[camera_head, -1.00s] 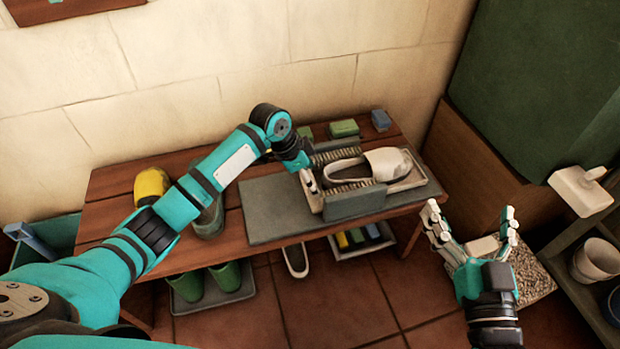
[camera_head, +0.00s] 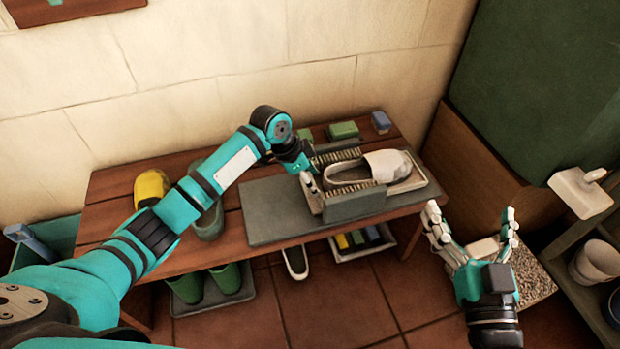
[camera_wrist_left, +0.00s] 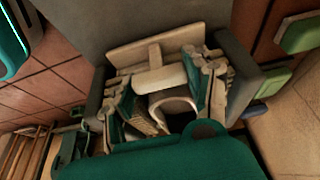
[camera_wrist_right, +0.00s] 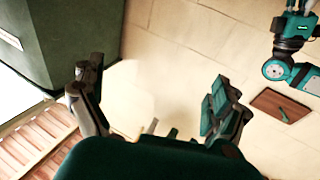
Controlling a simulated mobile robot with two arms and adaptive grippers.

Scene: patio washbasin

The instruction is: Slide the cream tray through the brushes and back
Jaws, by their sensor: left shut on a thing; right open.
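The cream tray (camera_head: 416,184) lies on the bench between two grey brush blocks and sticks out to their right. A pale slip-on shoe (camera_head: 386,166) lies in it, toe to the right, its heel part between the bristles (camera_head: 352,188). The near brush block (camera_head: 354,204) hides part of the tray. My left gripper (camera_head: 312,186) is shut at the tray's left end, on the left of the brushes. In the left wrist view the tray's end and its handle (camera_wrist_left: 155,55) show between the fingers. My right gripper (camera_head: 470,232) is open and empty, in front of the bench's right end.
A grey mat (camera_head: 275,211) lies left of the brushes. Green (camera_head: 343,130) and blue (camera_head: 380,121) blocks sit behind. A yellow shoe (camera_head: 151,187) and a grey-green shoe (camera_head: 209,222) stand at the left. A shelf with pots (camera_head: 597,263) stands at the right.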

